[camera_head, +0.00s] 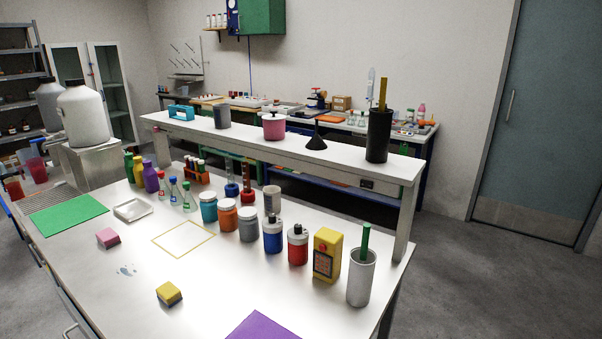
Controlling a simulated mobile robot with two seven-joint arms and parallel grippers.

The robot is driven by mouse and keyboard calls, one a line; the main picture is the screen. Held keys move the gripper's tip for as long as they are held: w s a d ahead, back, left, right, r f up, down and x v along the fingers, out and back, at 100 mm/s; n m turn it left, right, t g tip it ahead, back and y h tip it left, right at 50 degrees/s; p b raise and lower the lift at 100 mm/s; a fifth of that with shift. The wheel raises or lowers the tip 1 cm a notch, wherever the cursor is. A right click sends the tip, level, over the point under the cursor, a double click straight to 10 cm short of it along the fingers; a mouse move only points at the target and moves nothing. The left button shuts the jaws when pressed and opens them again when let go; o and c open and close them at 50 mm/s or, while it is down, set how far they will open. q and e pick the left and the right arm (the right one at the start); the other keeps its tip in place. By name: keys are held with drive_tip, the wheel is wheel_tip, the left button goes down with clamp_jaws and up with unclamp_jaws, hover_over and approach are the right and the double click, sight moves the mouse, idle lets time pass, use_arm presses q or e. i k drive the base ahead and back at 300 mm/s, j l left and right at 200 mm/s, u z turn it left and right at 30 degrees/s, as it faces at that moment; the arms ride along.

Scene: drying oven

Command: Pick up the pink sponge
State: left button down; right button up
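The pink sponge (108,237) lies on the white lab bench (208,281) at the left, just below the green mat. Its top is pink and its lower edge looks darker. Nothing touches it. Neither of my grippers shows in the head view.
A yellow sponge (169,293), a green mat (68,213), a white tray (133,209), a yellow-outlined square (184,240) and a purple mat (262,327) are on the bench. A small bluish spill (127,270) lies below the pink sponge. Bottles and jars line the back, under a raised shelf (300,152).

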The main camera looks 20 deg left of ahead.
sight(107, 237)
drive_tip(key=j, duration=1.05)
drive_tip(key=i+j, duration=0.15)
drive_tip(key=j, duration=0.95)
